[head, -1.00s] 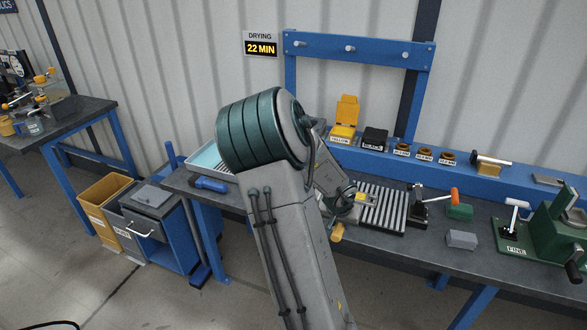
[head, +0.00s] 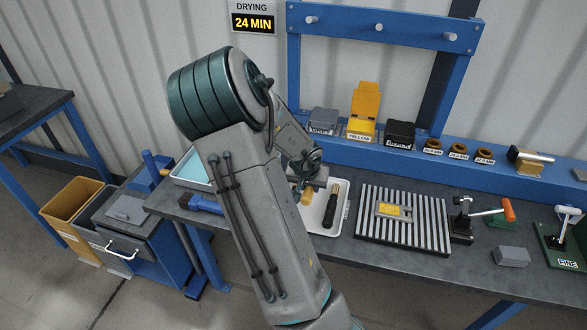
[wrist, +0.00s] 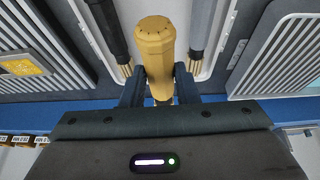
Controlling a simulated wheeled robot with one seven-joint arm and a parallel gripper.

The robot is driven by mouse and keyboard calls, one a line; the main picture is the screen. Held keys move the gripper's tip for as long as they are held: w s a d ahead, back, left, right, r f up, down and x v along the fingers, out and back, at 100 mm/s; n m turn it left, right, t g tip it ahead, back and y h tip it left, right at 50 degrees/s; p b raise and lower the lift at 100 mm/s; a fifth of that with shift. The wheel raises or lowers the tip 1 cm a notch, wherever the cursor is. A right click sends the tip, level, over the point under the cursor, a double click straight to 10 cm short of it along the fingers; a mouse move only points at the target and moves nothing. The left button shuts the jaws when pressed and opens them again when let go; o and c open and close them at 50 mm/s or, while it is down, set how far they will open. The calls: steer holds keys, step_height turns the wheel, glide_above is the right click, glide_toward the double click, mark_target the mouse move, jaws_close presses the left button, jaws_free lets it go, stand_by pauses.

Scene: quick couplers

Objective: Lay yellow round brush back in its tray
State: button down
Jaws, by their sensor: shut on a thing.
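My gripper (wrist: 158,88) is shut on the yellow round brush (wrist: 154,50), gripping its handle, which points toward the wrist camera. The brush's lower end is hidden. In the head view, the yellow handle (head: 306,194) shows just below my gripper (head: 308,180), over the white brush tray (head: 318,212). In the wrist view, the tray (wrist: 226,32) lies beyond, with a black-handled brush (wrist: 110,30) and a grey-handled brush (wrist: 203,25) in it. The yellow brush appears between these two. I cannot tell whether it touches the tray.
A ribbed rack (head: 425,232) with a yellow-labelled plate stands right of the tray. A blue-handled tool (head: 205,203) lies to the left. Along the back ledge stand an open yellow box (head: 362,118), a black box (head: 400,134) and a grey box (head: 323,121).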

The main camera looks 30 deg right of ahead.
steer(key=shift+w, duration=0.1)
steer(key=shift+s+d+r, duration=0.15)
steer(key=shift+s+r, duration=0.15)
steer(key=shift+s, duration=0.45)
steer(key=shift+w+f, duration=0.15)
steer(key=shift+w, duration=0.35)
steer(key=b, duration=0.8)
glide_above(310, 209)
steer(key=s+a, duration=0.1)
step_height(310, 209, down, 7)
steer(key=shift+f, duration=0.2)
steer(key=shift+f+b, duration=0.55)
steer(key=shift+f, duration=0.2)
steer(key=c, duration=1)
jaws_free()
steer(key=shift+c, duration=0.2)
steer(key=shift+r, duration=0.1)
steer(key=p+v, duration=0.6)
steer(key=v, duration=0.7)
steer(key=shift+s+a+r, duration=0.15)
steer(key=shift+a+r, duration=0.05)
steer(key=shift+r, duration=0.1)
